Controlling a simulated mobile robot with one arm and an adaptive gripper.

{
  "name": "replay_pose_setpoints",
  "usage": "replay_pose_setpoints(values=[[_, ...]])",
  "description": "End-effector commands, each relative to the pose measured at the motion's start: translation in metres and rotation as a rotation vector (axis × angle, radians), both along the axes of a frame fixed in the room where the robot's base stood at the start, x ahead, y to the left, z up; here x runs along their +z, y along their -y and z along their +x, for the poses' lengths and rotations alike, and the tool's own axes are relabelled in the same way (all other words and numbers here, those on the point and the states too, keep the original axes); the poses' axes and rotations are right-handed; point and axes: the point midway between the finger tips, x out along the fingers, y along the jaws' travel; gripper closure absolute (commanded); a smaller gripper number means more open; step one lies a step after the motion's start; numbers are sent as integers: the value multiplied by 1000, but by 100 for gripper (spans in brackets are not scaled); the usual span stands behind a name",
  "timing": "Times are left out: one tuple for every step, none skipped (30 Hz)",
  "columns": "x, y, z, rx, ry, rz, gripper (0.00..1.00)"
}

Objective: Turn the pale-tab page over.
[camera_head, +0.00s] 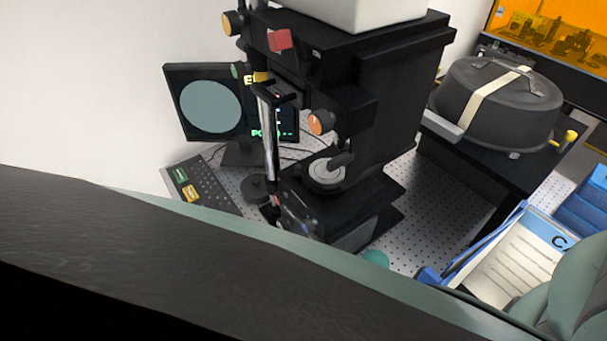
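A white page (515,262) with ruled lines and a blue letter near its upper right corner shows at the lower right, tilted, among blue holders or binders (495,241). Its right part is hidden behind a grey-green rounded body, probably part of my arm. I cannot make out a pale tab on it. My gripper is not in view, so its state and its place relative to the page do not show.
A black instrument (390,110) with a round stage stands mid-picture on a perforated table (430,205). A monitor (205,103) and keypad (203,185) are at left. A dark lidded pot (500,105) stands at right. A large dark band with a green edge blocks the lower left.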

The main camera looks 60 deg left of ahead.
Motion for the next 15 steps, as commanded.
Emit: replay_pose_setpoints(values=[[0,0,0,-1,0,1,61],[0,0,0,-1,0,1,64],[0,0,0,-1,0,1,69],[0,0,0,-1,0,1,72],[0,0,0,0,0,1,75],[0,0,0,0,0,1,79],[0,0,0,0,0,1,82],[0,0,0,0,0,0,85],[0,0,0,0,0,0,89],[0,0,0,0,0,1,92],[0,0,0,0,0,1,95],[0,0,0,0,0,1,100],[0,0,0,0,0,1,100],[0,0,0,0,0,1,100],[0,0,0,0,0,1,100]])
